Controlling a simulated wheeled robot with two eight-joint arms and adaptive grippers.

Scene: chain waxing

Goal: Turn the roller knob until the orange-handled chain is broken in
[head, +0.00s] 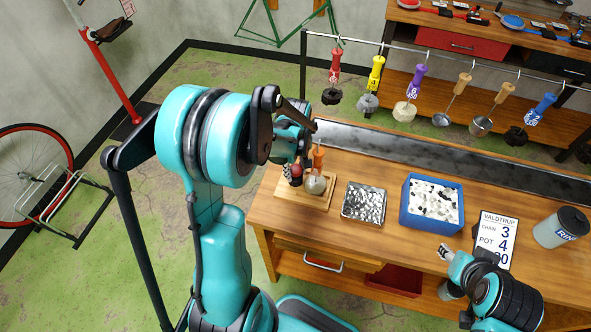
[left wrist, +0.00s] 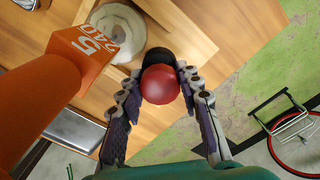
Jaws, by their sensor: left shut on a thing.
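The red ball of the roller knob (left wrist: 160,86) sits between the fingertips of my left gripper (left wrist: 159,88), which is shut on it; a black part shows behind it. In the head view the knob (head: 296,170) is at the left of a small wooden board (head: 290,190), under my left gripper (head: 294,158). The orange handle (head: 318,158) stands beside it, with its pale coiled chain (head: 316,184) on the board. In the left wrist view the orange handle (left wrist: 55,85) carries white digits, and the coil (left wrist: 118,32) is beyond it.
On the bench (head: 345,235) stand a foil tray (head: 364,203), a blue bin of white and dark pieces (head: 432,200), a printed card (head: 496,238) and a grey jar (head: 562,227). Several coloured-handled chains hang from a rail (head: 455,65) behind.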

